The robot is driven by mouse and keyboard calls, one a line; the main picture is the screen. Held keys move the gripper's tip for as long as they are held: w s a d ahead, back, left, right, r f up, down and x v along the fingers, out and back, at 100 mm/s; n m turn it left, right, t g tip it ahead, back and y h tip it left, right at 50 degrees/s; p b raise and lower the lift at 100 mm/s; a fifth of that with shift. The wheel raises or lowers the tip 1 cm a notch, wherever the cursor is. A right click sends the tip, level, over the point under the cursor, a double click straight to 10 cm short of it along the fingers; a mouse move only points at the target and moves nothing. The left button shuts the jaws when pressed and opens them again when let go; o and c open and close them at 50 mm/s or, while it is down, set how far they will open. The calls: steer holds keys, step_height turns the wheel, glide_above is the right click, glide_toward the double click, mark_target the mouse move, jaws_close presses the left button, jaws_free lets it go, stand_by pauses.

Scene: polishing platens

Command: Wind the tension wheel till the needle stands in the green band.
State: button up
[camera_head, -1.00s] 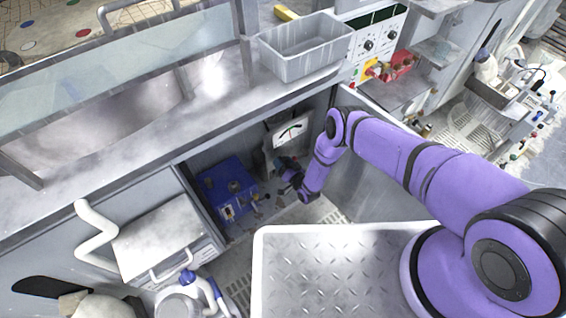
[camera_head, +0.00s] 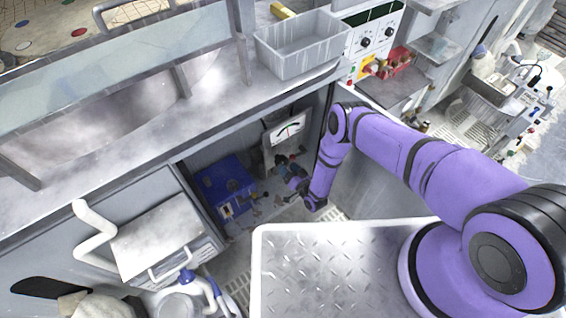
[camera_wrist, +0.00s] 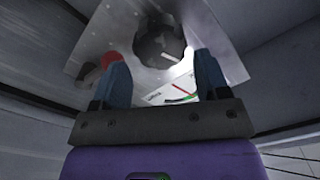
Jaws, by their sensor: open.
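The tension wheel, a dark round knob (camera_wrist: 158,36) with a pale mark, stands on a grey metal panel (camera_wrist: 208,18) in the wrist view. My gripper (camera_wrist: 162,75) is open, its two blue fingers below the wheel and to either side of it, with a gap between. I cannot tell whether they touch it. The gauge (camera_wrist: 170,97) with a red and green arc shows partly between the fingers. In the head view the gauge (camera_head: 287,130) is white and sits inside the open cabinet, above my gripper (camera_head: 285,164). The needle's exact position against the green band is too small to tell.
A red knob (camera_wrist: 110,59) sits on the panel, close to the left finger. A blue box (camera_head: 224,184) stands left of my gripper in the cabinet. The cabinet walls and the worktop edge (camera_head: 215,130) bound the space. A grey bin (camera_head: 300,60) stands on the worktop above.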

steer(key=shift+v, duration=2.75)
